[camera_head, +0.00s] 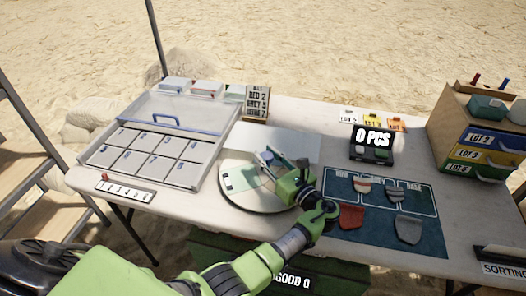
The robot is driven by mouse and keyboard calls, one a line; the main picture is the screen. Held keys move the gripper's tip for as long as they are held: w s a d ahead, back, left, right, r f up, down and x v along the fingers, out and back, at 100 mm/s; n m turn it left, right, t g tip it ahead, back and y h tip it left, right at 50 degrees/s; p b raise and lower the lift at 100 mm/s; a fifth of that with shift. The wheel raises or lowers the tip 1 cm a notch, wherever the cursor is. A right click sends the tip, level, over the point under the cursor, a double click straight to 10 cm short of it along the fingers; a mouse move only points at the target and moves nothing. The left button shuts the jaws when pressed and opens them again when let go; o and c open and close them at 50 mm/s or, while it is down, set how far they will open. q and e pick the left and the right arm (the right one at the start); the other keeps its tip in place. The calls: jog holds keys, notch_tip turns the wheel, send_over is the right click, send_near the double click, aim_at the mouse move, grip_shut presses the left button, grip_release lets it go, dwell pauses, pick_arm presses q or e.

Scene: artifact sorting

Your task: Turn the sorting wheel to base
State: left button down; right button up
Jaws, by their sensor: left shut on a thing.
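The sorting wheel (235,196) is a round pale disc with a green patch, lying flat on the table in front of the lidded tray. My left gripper (272,168) comes in from the lower left and is over the wheel's right part. It is shut on a part of the wheel, which its fingers and wrist largely hide. A small dark blue piece shows at the fingertips. I cannot tell the wheel's marked positions at this size. My right gripper is not in view.
A lidded tray with compartments (190,122) stands at the left. A dark mat (428,240) with several sherds lies at the right, below a black "0 PCS" display (372,146). A wooden drawer unit (447,128) stands at the far right. A numbered strip (125,190) lies near the front-left edge.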

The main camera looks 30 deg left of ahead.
pick_arm(q)
jog(key=c, duration=1.6)
grip_release()
notch_tip(320, 180, up, 10)
